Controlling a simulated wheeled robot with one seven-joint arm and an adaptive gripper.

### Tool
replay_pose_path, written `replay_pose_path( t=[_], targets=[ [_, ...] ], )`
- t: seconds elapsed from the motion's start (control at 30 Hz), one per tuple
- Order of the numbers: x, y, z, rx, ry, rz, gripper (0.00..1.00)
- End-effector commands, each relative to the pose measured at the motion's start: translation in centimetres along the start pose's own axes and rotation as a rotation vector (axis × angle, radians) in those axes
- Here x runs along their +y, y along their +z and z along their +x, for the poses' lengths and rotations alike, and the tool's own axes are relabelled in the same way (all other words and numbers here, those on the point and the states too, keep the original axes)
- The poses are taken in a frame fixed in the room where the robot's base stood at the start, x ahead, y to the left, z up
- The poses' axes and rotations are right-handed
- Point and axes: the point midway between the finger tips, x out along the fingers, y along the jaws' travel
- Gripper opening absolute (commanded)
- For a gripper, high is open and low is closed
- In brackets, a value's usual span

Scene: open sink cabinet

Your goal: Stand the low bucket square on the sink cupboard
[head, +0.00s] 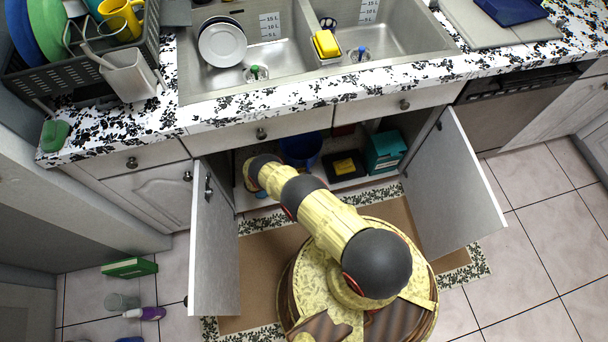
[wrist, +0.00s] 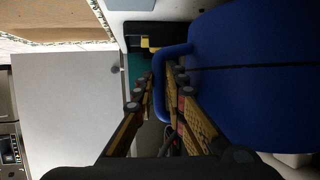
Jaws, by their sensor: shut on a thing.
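The blue bucket (head: 301,149) shows inside the open sink cupboard (head: 350,187), partly hidden by my arm and the counter edge. In the wrist view the bucket (wrist: 265,70) fills the right side, close to the camera, with its blue handle (wrist: 172,50) towards my gripper. My gripper (wrist: 168,80) is shut on the handle, with one finger on each side of it. In the head view my forearm reaches into the cupboard and the fingertips are hidden. I cannot tell whether the bucket's base touches the cupboard floor.
A black tray with a yellow item (head: 344,166) and a teal box (head: 385,151) stand right of the bucket. The left door (head: 214,245) and right door (head: 453,185) stand open. A green box (head: 129,267) and bottles lie on the floor at the left.

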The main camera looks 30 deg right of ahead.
Motion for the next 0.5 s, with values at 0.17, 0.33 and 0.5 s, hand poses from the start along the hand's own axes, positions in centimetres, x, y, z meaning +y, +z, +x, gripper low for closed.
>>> replay_pose_path(
  t=[0.17,0.33,0.5],
  targets=[
    [-0.9,1.0,0.7,0.001,0.000,0.000,0.00],
    [-1.0,3.1,1.5,0.001,0.000,0.002,0.00],
    [-1.1,3.1,1.5,0.001,0.000,0.003,0.00]
  ],
)
